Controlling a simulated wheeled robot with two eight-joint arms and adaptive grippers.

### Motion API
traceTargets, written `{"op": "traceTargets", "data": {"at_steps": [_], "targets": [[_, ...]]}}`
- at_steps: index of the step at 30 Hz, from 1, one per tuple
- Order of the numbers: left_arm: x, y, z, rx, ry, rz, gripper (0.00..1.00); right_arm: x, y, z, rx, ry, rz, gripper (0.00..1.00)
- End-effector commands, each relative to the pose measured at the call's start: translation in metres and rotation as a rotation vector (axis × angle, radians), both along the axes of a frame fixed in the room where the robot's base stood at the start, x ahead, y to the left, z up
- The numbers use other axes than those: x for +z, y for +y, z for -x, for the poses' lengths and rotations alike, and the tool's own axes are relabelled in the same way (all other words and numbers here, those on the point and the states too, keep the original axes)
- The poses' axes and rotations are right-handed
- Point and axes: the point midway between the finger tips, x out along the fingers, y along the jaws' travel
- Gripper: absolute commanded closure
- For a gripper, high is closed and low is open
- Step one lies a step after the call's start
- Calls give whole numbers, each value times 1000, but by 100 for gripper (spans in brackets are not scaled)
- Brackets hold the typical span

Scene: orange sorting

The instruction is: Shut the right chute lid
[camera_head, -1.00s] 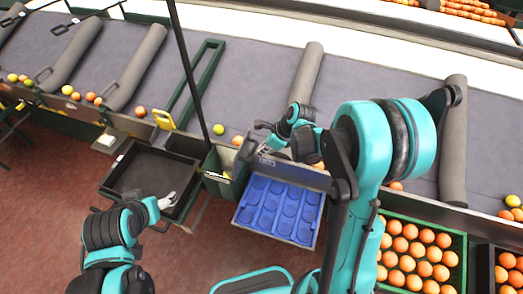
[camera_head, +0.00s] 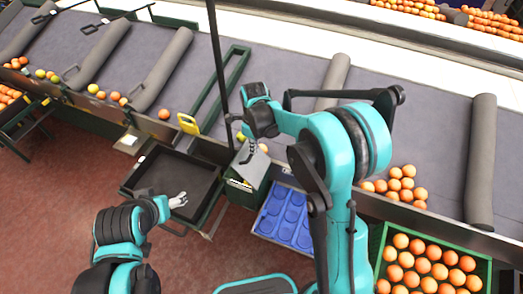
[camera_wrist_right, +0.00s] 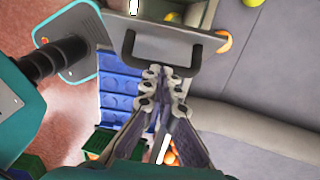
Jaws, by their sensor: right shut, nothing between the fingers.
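In the right wrist view, a grey panel with a dark loop handle (camera_wrist_right: 176,62) lies just beyond my right gripper (camera_wrist_right: 165,78); it looks like the chute lid. The gripper's fingers are together and empty, their tips by the handle's open side; I cannot tell whether they touch it. In the head view, the right gripper (camera_head: 248,152) is above the green box (camera_head: 240,192), beside a small light grey plate (camera_head: 252,166). The chute mouth is largely hidden by my right arm. My left gripper (camera_head: 178,200) is over the black tray's near edge; its opening is unclear.
A blue dimpled tray (camera_head: 288,215) sits right of the green box. A green crate of oranges (camera_head: 378,246) stands at the lower right. Several oranges (camera_head: 400,184) gather on the grey conveyor behind my arm. A dark post (camera_head: 217,60) rises beside the right gripper.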

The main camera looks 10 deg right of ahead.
Motion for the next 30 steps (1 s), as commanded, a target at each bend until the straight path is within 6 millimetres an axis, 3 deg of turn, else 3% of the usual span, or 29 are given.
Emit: {"op": "traceTargets", "data": {"at_steps": [15, 30], "targets": [[-32, 0, 0, 0, 0, 0, 27, -40, 56, -38, 3, -1, -1, 100], [-48, 0, 0, 0, 0, 0, 27, -68, 77, -52, 1, -1, -1, 100]]}}
